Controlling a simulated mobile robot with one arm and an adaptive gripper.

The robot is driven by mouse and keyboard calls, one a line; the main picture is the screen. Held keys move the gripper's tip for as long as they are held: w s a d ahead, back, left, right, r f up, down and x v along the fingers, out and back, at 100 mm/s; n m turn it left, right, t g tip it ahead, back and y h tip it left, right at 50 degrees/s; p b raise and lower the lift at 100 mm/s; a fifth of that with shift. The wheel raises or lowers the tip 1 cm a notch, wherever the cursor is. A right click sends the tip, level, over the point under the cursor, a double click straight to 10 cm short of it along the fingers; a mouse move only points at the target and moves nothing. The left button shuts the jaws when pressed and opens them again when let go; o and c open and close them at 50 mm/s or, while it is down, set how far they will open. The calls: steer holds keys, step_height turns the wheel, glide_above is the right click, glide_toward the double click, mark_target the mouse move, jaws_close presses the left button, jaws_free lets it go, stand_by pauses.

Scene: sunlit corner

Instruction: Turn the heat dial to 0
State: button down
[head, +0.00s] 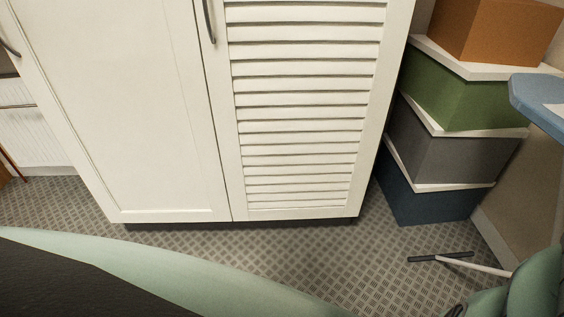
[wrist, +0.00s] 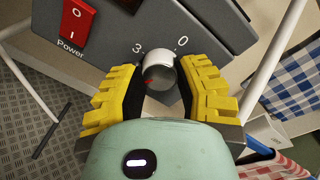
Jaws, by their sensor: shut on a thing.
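In the wrist view, the heat dial (wrist: 159,70) is a round silver-white knob with a small red mark on its face. It sits on a dark grey panel (wrist: 118,22), with a printed 3 at its upper left and a 0 at its upper right. The red mark points to the lower left, away from the 0. My gripper (wrist: 160,82) has its yellow ribbed fingers on both sides of the dial and is shut on it. The dial's lower edge and the fingertip contacts are partly hidden. In the head view, the dial and my gripper are not visible.
A red Power switch (wrist: 75,22) is left of the dial. White legs stand to either side. A blue checkered cloth (wrist: 294,78) lies at right.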

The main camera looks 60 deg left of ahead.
steer(key=shift+f+m+t+h+b, duration=0.15)
steer(key=shift+m+b, duration=0.95)
steer(key=shift+m, duration=3.9)
steer(key=shift+f+m+t+h+b, duration=0.2)
steer(key=shift+m+b, duration=0.85)
steer(key=shift+m, duration=3.95)
steer(key=shift+r+m+t+h+b, duration=0.2)
steer(key=shift+m+b, duration=0.9)
steer(key=shift+m, duration=3.9)
steer(key=shift+f, duration=0.2)
steer(key=c, duration=1)
jaws_free()
steer(key=o, duration=0.5)
steer(key=shift+r, duration=0.2)
steer(key=shift+c, duration=0.2)
